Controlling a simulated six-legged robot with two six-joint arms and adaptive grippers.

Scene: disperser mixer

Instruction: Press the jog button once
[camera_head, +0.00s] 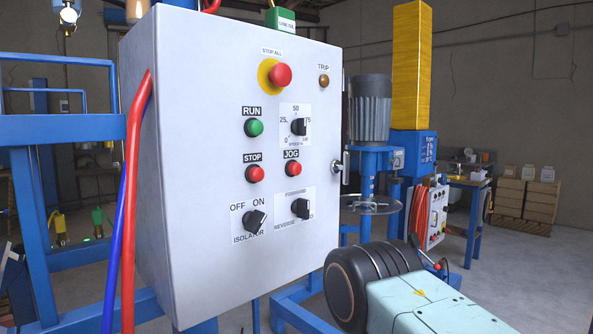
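The red jog button (293,169) sits under a black JOG label on the front of a grey control box (200,130). Nothing is touching or covering it. The red stop button (255,174) is to its left, and the green run button (254,127) is above that one. A speed dial (299,126) is above the jog button and a forward/reverse selector (300,208) is below it. A large part of my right arm shows at bottom right, in front of the box's lower right. Neither gripper is in view.
The red emergency stop (280,75) on a yellow ring and the isolator switch (255,221) share the panel. Red and blue hoses (130,200) run down its left side. The mixer motor (370,108) and yellow column (411,65) stand behind right.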

